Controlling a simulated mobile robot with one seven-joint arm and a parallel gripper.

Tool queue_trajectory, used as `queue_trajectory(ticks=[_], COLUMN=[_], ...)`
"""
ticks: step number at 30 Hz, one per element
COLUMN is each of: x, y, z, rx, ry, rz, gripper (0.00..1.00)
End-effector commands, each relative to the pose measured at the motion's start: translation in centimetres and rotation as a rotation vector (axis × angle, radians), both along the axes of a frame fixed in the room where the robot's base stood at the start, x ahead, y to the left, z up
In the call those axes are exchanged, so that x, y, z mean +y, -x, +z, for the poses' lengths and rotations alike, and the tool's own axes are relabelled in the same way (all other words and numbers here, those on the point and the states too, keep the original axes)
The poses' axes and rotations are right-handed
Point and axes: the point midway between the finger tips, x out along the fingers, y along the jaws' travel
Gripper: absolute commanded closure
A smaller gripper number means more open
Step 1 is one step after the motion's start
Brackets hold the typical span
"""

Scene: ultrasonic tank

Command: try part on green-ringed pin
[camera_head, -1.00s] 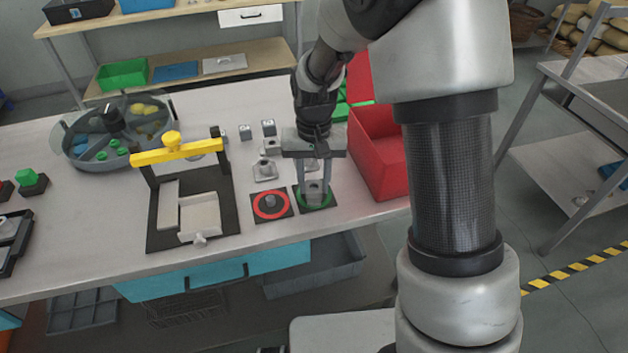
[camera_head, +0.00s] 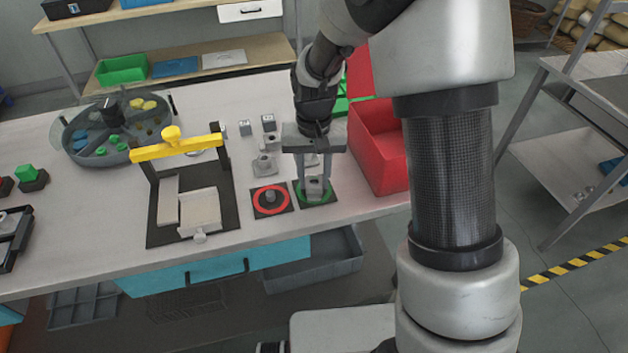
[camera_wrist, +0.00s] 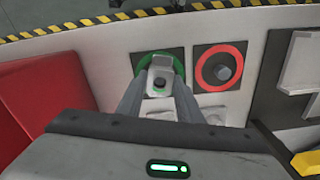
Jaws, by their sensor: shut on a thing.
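My gripper (camera_head: 314,183) points down over the green-ringed pin's plate (camera_head: 328,200) and is shut on a small grey part (camera_head: 316,187). In the wrist view the part (camera_wrist: 161,76) sits between the two fingertips (camera_wrist: 160,88), over the green ring (camera_wrist: 143,66). A dark round spot shows in the part's face. The part hides most of the ring's middle, and I cannot tell whether it is seated on the pin. The red-ringed pin (camera_head: 270,197) stands bare just left of it; it also shows in the wrist view (camera_wrist: 223,72).
A red bin (camera_head: 380,150) stands close on the right. Several grey parts (camera_head: 264,165) lie behind the pins. A yellow-barred fixture (camera_head: 178,148) and a round divided tray (camera_head: 115,130) are to the left. The table's front edge is near the pins.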

Motion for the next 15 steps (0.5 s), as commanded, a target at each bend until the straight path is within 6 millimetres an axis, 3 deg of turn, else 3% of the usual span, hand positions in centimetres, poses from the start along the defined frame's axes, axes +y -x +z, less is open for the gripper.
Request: queue_trajectory(ticks=[15], x=[0.0], y=[0.0], z=[1.6], rx=[0.0], ry=[0.0], rz=[0.0], gripper=[0.93])
